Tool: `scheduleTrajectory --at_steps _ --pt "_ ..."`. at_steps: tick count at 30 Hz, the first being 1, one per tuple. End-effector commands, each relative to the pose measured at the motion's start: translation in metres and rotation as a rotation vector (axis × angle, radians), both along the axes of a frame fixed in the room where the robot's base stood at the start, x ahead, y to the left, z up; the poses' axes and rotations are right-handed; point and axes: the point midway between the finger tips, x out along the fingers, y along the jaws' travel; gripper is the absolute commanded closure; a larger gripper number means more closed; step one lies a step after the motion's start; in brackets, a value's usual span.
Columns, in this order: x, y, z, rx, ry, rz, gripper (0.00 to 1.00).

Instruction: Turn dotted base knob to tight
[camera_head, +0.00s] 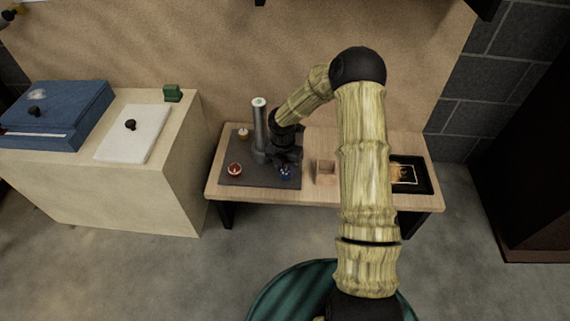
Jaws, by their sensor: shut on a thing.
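My gripper (287,162) points down over the right part of a dark grey base plate (258,179) on the low wooden table. It is shut on a small blue knob (285,173) near the plate's right edge; the gripper hides part of the knob. A red knob (235,170) sits at the plate's front left, and a pale yellow one (243,134) at its back left. A tall grey post (260,132) stands upright on the plate, just left of my gripper. Dots or tight marks are too small to make out.
A small open wooden box (325,171) stands right of the plate. A black tray (424,185) lies at the table's right end, partly behind my arm. A beige cabinet (180,150) to the left bears a blue case (60,112), a white board (140,143) and a green block (172,93).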

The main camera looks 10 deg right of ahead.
Motion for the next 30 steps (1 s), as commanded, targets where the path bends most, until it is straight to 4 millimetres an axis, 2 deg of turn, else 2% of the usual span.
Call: scheduleTrajectory --at_steps 1,5,30 --pt "-0.0009 0.0001 0.0060 -0.002 0.004 -0.033 0.86" --pt "-0.0006 -0.0001 0.0068 -0.002 0.004 -0.139 0.86" --pt "-0.0005 -0.0013 0.0033 -0.001 0.002 -0.938 0.86"
